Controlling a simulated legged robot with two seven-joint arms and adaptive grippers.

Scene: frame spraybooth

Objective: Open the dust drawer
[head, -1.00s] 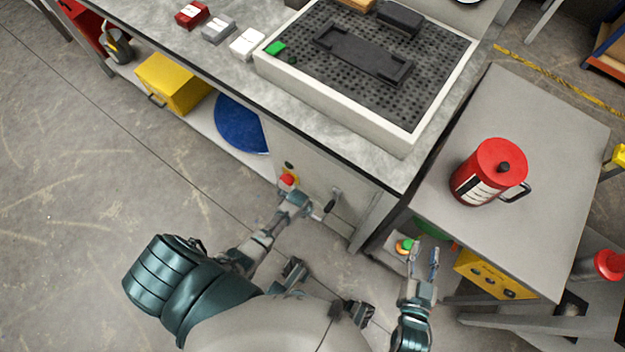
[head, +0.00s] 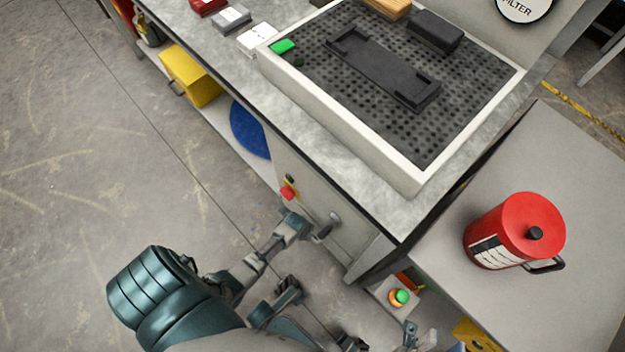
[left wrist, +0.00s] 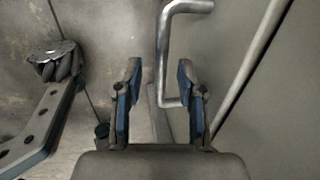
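The dust drawer's front seems to be the grey panel (head: 340,207) under the bench; its seams are unclear. A bent metal handle (head: 329,226) sticks out of it and shows large in the left wrist view (left wrist: 165,60). My left gripper (left wrist: 158,72) is open, with the handle's bar between its fingertips in the picture and visible gaps on both sides. I cannot tell how deep the bar sits. In the head view my left gripper (head: 303,225) is just left of the handle. My right gripper (head: 420,337) is open and empty at the bottom edge, partly cut off.
A red button (head: 288,193) sits on the panel left of the handle. A green button box (head: 399,298) stands low on the right. A red canister (head: 515,232) is on the side table (head: 590,195). A perforated tray (head: 418,178) is on the bench.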

